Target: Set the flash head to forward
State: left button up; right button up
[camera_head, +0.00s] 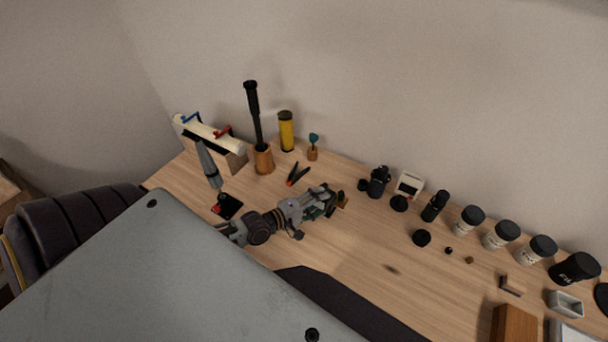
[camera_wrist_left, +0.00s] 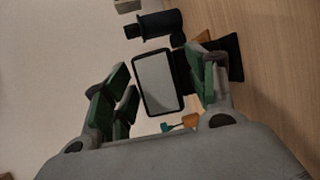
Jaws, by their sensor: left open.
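My left gripper (camera_head: 322,204) reaches over the wooden table from the left in the head view. In the left wrist view its green-padded fingers (camera_wrist_left: 160,88) are spread open. Between them shows a pale rectangular panel with a black frame (camera_wrist_left: 160,82), which looks like the flash head. A black part joins it toward the right finger, which overlaps it in the picture; I cannot tell whether they touch. In the head view the gripper hides most of this, and only a brown piece (camera_head: 343,202) shows past the fingertips. My right gripper is not in view.
A black camera (camera_head: 378,183) and a small white device (camera_head: 409,184) stand to the right. Behind are a wooden holder with a black rod (camera_head: 263,158), a yellow cylinder (camera_head: 286,132) and red-black pliers (camera_head: 297,174). Several lidded cups line the right. The wall is behind.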

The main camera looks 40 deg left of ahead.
pick_arm(q)
jog(key=shift+s, duration=0.1)
jog(key=v, duration=1.1)
jog(key=shift+s+a, duration=0.2)
jog(key=shift+s, duration=0.1)
dwell(0.7)
jog(key=shift+r, duration=0.1)
dwell(0.6)
